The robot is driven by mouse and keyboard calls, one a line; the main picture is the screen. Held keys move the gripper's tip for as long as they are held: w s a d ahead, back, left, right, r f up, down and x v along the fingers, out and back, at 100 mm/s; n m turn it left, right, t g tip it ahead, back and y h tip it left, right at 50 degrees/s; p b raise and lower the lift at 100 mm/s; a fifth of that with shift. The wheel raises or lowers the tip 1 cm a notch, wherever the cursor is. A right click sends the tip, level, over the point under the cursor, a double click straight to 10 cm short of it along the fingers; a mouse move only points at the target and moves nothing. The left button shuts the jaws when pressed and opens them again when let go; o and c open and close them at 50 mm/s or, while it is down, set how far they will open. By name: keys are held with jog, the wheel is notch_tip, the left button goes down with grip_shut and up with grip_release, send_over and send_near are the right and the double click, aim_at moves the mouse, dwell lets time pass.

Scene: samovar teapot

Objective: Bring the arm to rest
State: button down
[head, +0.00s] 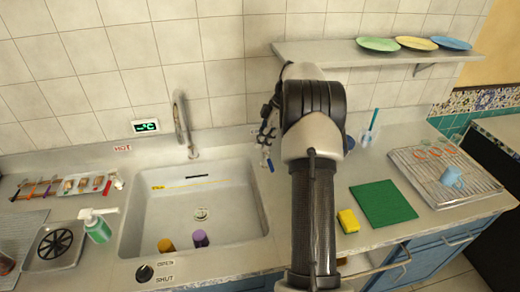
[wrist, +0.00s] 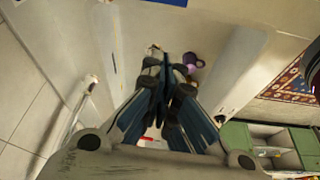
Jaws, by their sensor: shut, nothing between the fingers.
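My arm rises in front of the counter in the head view and covers part of the wall and counter behind it. My gripper (head: 268,150) hangs at the arm's left side, near the right end of the sink and above the counter. In the wrist view my gripper (wrist: 166,62) has its fingers together with nothing between them. It touches nothing that I can make out.
The sink (head: 256,205) holds a yellow-brown cup (head: 166,245) and a purple cup (head: 200,238). The tap (head: 182,120) stands behind it. Right of my arm are a yellow sponge (head: 348,221), green mat (head: 384,203) and drying rack (head: 480,182). A shelf (head: 340,54) bears plates.

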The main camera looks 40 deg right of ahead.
jog(key=shift+s+d+r, duration=0.1)
jog(key=shift+d+r, duration=0.05)
jog(key=shift+r, duration=0.3)
dwell(0.3)
jog(key=s+a+r+m+h, duration=0.1)
jog(key=s+a+r+m, duration=0.1)
jog(key=a+r, duration=0.75)
jog(key=s+a+r+m+h, duration=0.1)
jog(key=s+a+r+m, duration=0.15)
jog(key=a+r, duration=0.65)
jog(key=s+a+m, duration=0.3)
jog(key=s+a, duration=0.6)
jog(key=a, duration=0.3)
jog(key=s+a+f+m, duration=0.1)
jog(key=s+a, duration=0.1)
jog(key=s, duration=0.2)
jog(key=s+a+f+m+t, duration=0.1)
jog(key=s+a+f, duration=0.1)
jog(key=s, duration=0.2)
jog(key=s+a+f+m+t+h, duration=0.1)
jog(key=s+a+f, duration=0.1)
jog(key=s, duration=0.3)
jog(key=shift+a+f, duration=0.25)
jog(key=shift+a, duration=0.15)
jog(key=shift+s, duration=0.1)
